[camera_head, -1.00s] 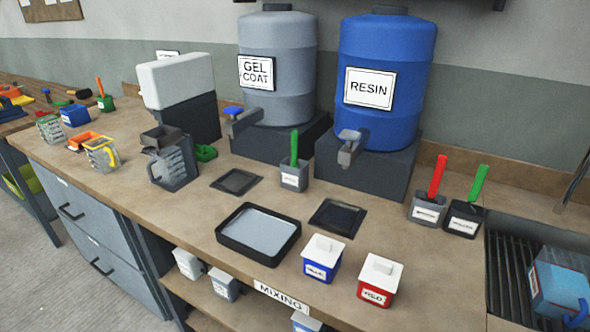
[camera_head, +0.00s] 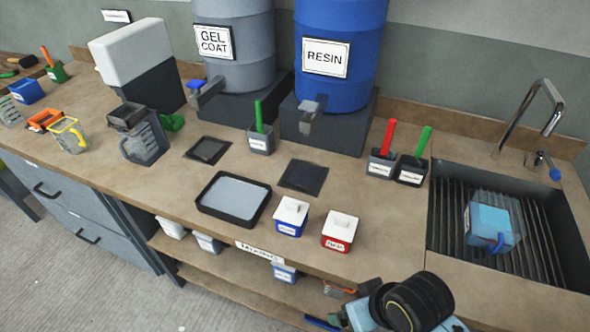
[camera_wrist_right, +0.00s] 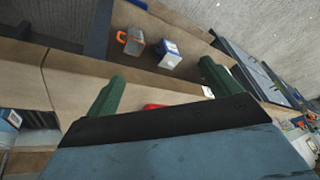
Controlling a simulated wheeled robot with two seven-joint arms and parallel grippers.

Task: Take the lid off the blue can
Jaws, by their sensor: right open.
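The blue can (camera_head: 287,230) stands on the wooden counter with its square white lid (camera_head: 291,209) on top. The red can (camera_head: 336,245), also with a white lid, stands just to its right. My right arm shows at the bottom of the head view, in front and to the right of both cans. In the right wrist view my right gripper (camera_wrist_right: 160,88) is open, its two green fingers well apart. A red patch (camera_wrist_right: 155,106) shows low between the fingers, mostly hidden by the gripper body. The blue can is not clearly seen there. My left gripper is out of view.
A black tray (camera_head: 205,207) lies left of the cans, and a dark square mat (camera_head: 303,177) behind them. Pots with red and green handles stand farther back. The sink (camera_head: 440,235) is to the right. A shelf under the counter holds more containers. Counter right of the red can is clear.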

